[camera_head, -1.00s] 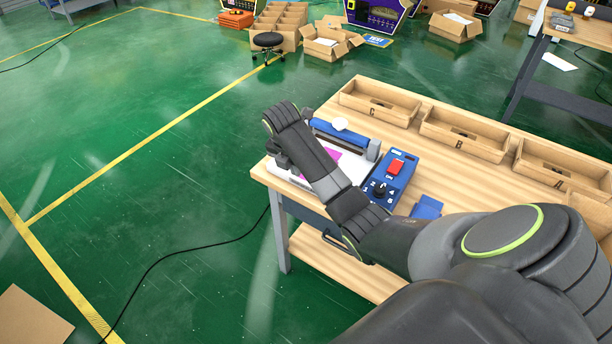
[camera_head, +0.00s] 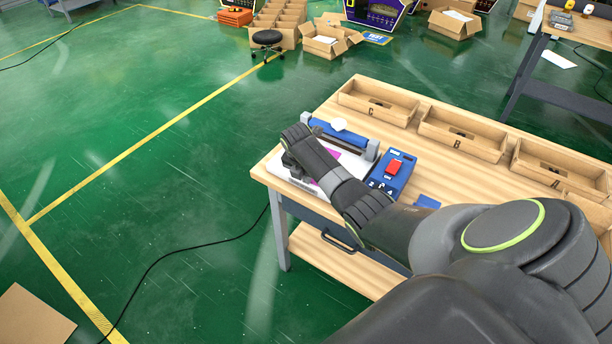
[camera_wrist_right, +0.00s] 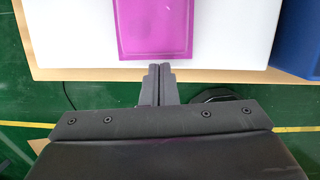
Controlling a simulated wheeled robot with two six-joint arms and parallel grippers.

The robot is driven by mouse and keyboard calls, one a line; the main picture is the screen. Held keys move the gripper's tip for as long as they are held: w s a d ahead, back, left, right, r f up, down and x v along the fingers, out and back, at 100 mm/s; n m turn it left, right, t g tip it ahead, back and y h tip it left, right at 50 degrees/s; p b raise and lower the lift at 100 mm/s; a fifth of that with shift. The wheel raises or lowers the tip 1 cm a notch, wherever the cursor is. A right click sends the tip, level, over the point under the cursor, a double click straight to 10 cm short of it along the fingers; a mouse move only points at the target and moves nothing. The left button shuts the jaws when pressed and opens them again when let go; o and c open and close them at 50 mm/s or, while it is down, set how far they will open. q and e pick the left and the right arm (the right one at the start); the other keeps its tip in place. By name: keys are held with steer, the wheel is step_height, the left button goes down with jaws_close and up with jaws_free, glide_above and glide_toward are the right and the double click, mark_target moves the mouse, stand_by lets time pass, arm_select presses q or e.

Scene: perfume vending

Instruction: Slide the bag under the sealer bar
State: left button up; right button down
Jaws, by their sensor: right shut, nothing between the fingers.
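The purple bag (camera_wrist_right: 155,28) lies flat on the sealer's white plate (camera_wrist_right: 80,30) in the right wrist view. In the head view only a strip of the bag (camera_head: 332,153) shows beside my forearm. The blue sealer bar (camera_head: 343,136) spans the back of the sealer, with a white round knob (camera_head: 339,124) on it. My right gripper (camera_wrist_right: 158,68) is shut and empty, its fingertips just short of the bag's near edge; I cannot tell if they touch. In the head view my right wrist hides most of the plate. The left gripper is not in view.
A blue control box (camera_head: 389,172) with a red switch stands right of the sealer. Wooden trays marked C (camera_head: 380,102), B (camera_head: 461,135) and A (camera_head: 562,170) line the table's back. A blue piece (camera_head: 427,201) lies near my forearm.

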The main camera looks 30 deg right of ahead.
stand_by(0.3)
steer(key=w+d+b, duration=0.1)
steer(key=d+b, duration=0.1)
steer(key=d, duration=0.1)
steer(key=w+d+b, duration=0.1)
steer(key=shift+w+d+f, duration=0.15)
steer(key=shift+w+d, duration=0.15)
steer(key=shift+d, duration=0.1)
steer(key=shift+w+d, duration=0.15)
steer(key=shift+d, duration=0.2)
steer(key=shift+r, duration=0.2)
